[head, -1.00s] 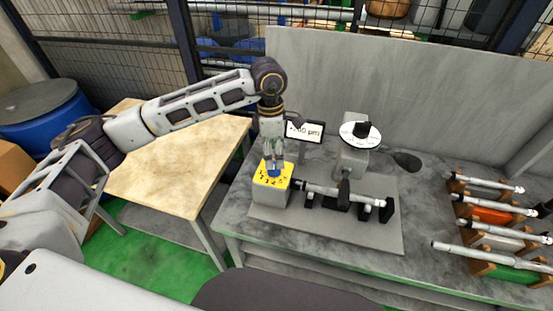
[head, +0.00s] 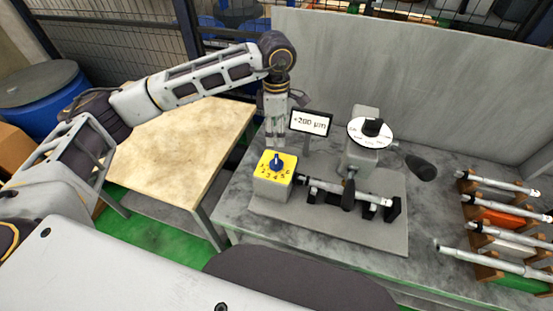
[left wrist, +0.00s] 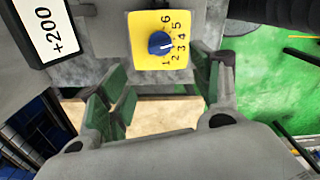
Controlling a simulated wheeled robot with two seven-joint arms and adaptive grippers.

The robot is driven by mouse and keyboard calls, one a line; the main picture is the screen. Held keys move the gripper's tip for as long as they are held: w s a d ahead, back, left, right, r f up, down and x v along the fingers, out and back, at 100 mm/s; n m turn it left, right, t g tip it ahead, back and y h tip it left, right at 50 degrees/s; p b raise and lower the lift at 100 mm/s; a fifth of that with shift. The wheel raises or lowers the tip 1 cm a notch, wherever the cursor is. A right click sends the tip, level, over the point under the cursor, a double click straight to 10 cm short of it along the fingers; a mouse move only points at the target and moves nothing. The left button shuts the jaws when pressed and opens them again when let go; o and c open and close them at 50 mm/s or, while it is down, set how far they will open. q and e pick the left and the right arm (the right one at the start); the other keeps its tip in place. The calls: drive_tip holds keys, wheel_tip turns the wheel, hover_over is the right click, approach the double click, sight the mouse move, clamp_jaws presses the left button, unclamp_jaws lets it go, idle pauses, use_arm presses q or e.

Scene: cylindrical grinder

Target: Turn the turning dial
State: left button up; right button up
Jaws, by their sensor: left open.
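The turning dial (head: 277,163) is a blue knob on a yellow numbered plate, on top of a grey box (head: 270,187) at the left of the machine base. In the left wrist view the dial (left wrist: 160,43) is in clear sight; I cannot tell exactly which number it points to. My left gripper (head: 275,140) hangs just behind and above the dial, apart from it. In the left wrist view its green-padded fingers (left wrist: 160,82) are spread, with nothing between them. My right gripper is not in view.
A display (head: 310,122) reading +200 µm stands behind the dial box. A shaft (head: 335,190) lies in holders to the right, with a grinder head and white disc (head: 370,132) behind. Several shafts rest on a rack (head: 485,232) at far right. A wooden table (head: 175,160) is left.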

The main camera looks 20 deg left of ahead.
sight(277, 158)
use_arm(q)
wheel_tip(277, 158, down, 14)
drive_tip(key=p, duration=0.2)
drive_tip(key=shift+r+p, duration=0.1)
drive_tip(key=shift+p, duration=0.3)
idle(0.5)
drive_tip(key=c, duration=1)
